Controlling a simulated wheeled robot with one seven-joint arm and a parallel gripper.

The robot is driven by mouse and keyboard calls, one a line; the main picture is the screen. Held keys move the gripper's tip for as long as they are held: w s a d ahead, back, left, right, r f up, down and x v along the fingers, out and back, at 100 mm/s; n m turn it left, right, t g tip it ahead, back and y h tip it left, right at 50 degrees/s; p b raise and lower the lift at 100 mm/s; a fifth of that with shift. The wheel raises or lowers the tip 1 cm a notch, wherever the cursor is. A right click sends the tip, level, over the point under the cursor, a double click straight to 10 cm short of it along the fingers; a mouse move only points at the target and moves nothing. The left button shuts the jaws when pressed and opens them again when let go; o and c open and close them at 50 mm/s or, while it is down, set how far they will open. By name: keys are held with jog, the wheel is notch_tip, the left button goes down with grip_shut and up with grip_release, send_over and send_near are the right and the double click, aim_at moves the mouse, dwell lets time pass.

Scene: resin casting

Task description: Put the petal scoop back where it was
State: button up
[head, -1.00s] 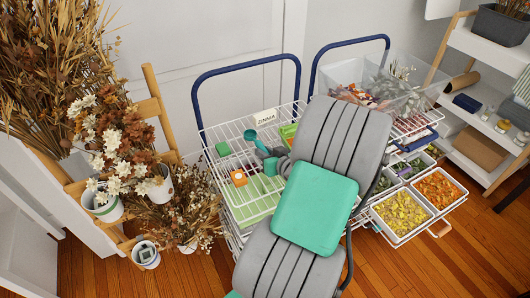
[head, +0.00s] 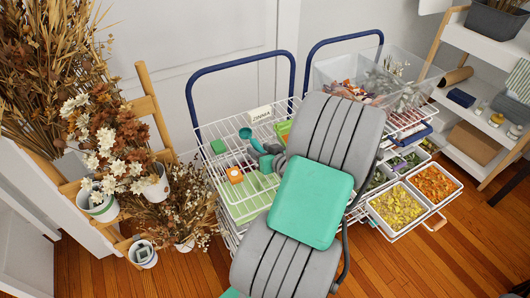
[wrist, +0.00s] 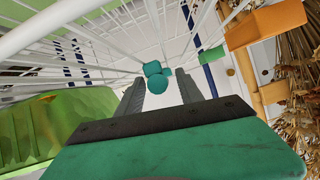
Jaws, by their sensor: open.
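The teal petal scoop (head: 245,133) lies on the upper white wire rack of the cart, in front of the ZINNIA card (head: 260,114). My gripper (head: 263,148) is low over the rack right beside the scoop, partly hidden by my own arm. In the wrist view, my gripper (wrist: 160,92) has its two dark fingers apart. A rounded teal end of the scoop (wrist: 157,84) shows in the gap between them, with teal shapes just beyond. I cannot tell whether the fingers touch it.
An orange block (head: 234,175) and a green block (head: 218,146) are close by on the rack. A light green tray (head: 250,207) lies at its front. Clear bins (head: 340,72) and petal trays (head: 397,207) are on the right. Dried flowers (head: 110,160) stand at the left.

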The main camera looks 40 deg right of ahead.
jog(key=b+v, duration=0.1)
jog(key=v, duration=1)
jog(key=shift+d+r, duration=0.1)
jog(key=shift+d, duration=0.05)
jog(key=shift+s+a+r, duration=0.2)
jog(key=shift+s+r, duration=0.05)
jog(key=shift+s, duration=0.25)
